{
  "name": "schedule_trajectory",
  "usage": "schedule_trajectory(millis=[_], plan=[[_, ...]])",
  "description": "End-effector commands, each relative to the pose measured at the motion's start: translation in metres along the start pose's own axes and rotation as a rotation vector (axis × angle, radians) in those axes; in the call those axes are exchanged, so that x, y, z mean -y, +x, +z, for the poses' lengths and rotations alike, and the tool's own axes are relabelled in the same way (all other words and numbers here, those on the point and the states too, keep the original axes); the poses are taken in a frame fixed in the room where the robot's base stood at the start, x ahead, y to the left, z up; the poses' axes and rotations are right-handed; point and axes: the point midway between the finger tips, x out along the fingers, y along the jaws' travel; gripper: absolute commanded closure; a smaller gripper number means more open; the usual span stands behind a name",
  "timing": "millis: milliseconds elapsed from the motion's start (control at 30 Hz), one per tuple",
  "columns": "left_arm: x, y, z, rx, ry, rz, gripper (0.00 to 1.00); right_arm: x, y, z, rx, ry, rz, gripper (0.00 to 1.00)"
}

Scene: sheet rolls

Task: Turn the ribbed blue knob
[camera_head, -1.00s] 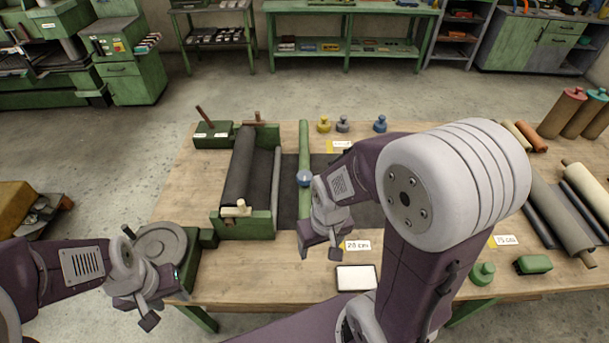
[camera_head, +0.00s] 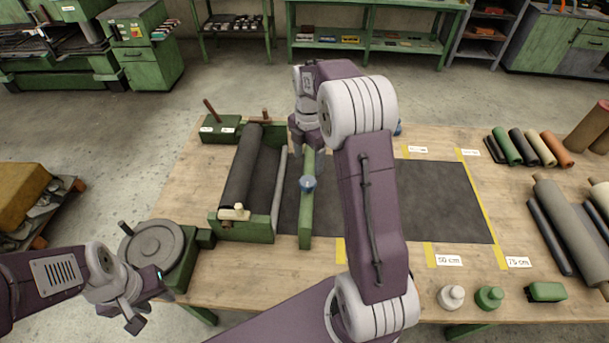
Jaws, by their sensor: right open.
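A blue knob (camera_head: 308,184) sits on a long green bar (camera_head: 306,222) that lies across the dark sheet (camera_head: 440,200). Its ribs are too small to make out. My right gripper (camera_head: 309,155) is open over the far end of the green bar, beyond the blue knob and apart from it. Another blue piece (camera_head: 398,129) at the back is mostly hidden behind my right arm. My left gripper (camera_head: 137,318) hangs at the table's front left, below the grey disc (camera_head: 158,246); its finger gap is unclear.
A green roller stand (camera_head: 240,228) with a dark roll is left of the bar. White (camera_head: 451,297) and green (camera_head: 489,298) knobbed pieces and a green block (camera_head: 545,291) are at the front right. Several rolls (camera_head: 530,150) lie at the right. The sheet's right part is clear.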

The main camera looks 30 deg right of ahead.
Motion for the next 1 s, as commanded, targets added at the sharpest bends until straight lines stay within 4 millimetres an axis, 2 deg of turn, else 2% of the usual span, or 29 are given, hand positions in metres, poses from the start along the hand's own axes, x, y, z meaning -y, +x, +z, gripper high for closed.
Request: schedule_trajectory(millis=[67,400,567,800,867,1000], plan=[[0.0,-0.001,0.0,0.0,0.0,0.0,0.6,0.001,0.008,-0.001,-0.002,0.0,-0.004,0.31],[0.0,-0.01,-0.001,0.0,0.0,0.0,0.6,0.001,0.073,-0.001,-0.002,0.0,-0.004,0.31],[0.0,-0.011,-0.001,0.0,0.0,0.0,0.6,0.001,0.088,-0.001,-0.001,0.0,-0.001,0.31],[0.0,-0.011,-0.001,0.0,0.0,0.0,0.6,0.0,0.089,-0.001,0.0,0.0,0.001,0.31],[0.0,-0.011,-0.001,0.0,0.0,0.0,0.6,0.0,0.089,-0.001,0.0,0.0,0.001,0.45],[0.0,-0.011,-0.001,0.0,0.0,0.0,0.6,0.0,0.089,-0.001,0.0,0.0,0.001,0.84]])
